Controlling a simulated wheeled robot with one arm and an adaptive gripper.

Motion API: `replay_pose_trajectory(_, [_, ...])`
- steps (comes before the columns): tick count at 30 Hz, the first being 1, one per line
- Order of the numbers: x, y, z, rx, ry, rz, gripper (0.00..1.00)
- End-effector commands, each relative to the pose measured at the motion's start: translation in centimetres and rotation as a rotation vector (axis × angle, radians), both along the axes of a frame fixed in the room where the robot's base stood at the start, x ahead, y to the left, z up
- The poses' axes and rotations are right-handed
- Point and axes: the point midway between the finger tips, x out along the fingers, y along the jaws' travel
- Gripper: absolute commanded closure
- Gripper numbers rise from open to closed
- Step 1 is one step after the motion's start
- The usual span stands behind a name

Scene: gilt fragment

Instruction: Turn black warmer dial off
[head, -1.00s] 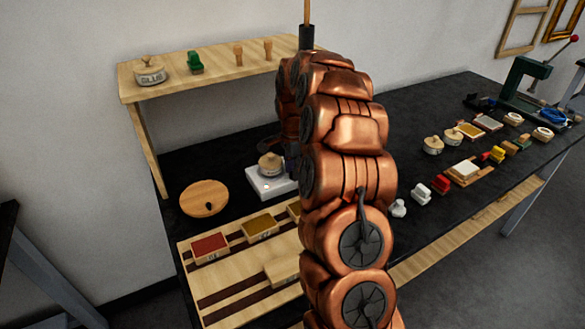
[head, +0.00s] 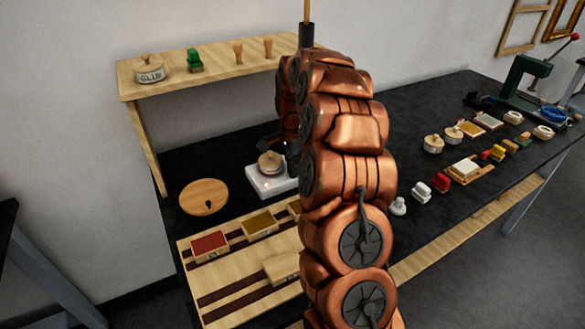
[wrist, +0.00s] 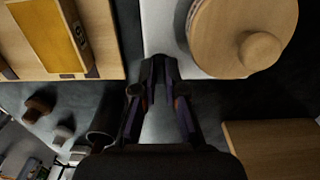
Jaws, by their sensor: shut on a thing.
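The warmer (head: 263,187) is a white box on the black bench, partly behind my arm, with a small reddish light on its front. A round pot with a wooden knobbed lid (head: 270,160) sits on it. In the wrist view, the white warmer top (wrist: 160,25) and the pot's lid (wrist: 240,35) are at the top. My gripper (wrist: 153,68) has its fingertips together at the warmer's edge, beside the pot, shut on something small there. The black dial cannot be made out separately; the fingers cover that spot.
A round wooden board (head: 204,196) lies left of the warmer. A striped wooden rack with a red block (head: 209,246) and a yellow block (head: 258,225) is in front. A wooden shelf (head: 215,78) stands behind. Several pots and small items fill the bench at right.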

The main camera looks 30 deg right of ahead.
Motion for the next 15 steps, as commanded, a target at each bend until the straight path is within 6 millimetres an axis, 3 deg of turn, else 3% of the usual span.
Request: replay_pose_trajectory(15, [0.13, -0.07, -0.21, -0.002, -0.006, 0.356, 1.0])
